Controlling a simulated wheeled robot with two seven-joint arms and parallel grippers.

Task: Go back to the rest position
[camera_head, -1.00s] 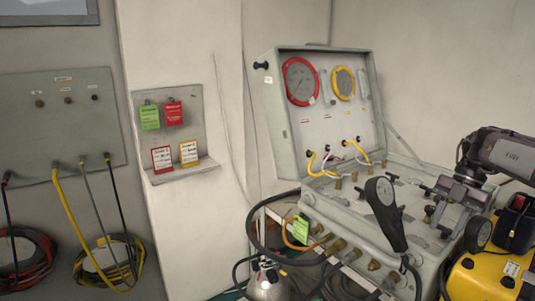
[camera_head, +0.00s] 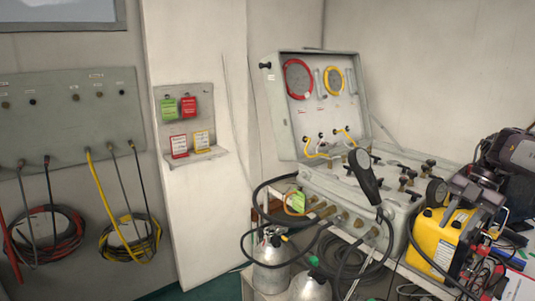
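My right gripper (camera_head: 468,192) shows at the right of the head view, with my dark arm coming in from the right edge. It is above and in front of the yellow box, to the right of the open air panel case (camera_head: 340,185). Its fingertips are small and blend into the things behind, so I cannot tell whether it is open or shut. I see nothing clearly held in it. My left gripper is not in view.
A yellow box (camera_head: 435,243) stands close below my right gripper. A black handheld piece (camera_head: 365,176) stands up at the case. Gas cylinders (camera_head: 271,265) and loose hoses are below. A tag shelf (camera_head: 205,157) and a hose panel (camera_head: 60,120) are on the left wall.

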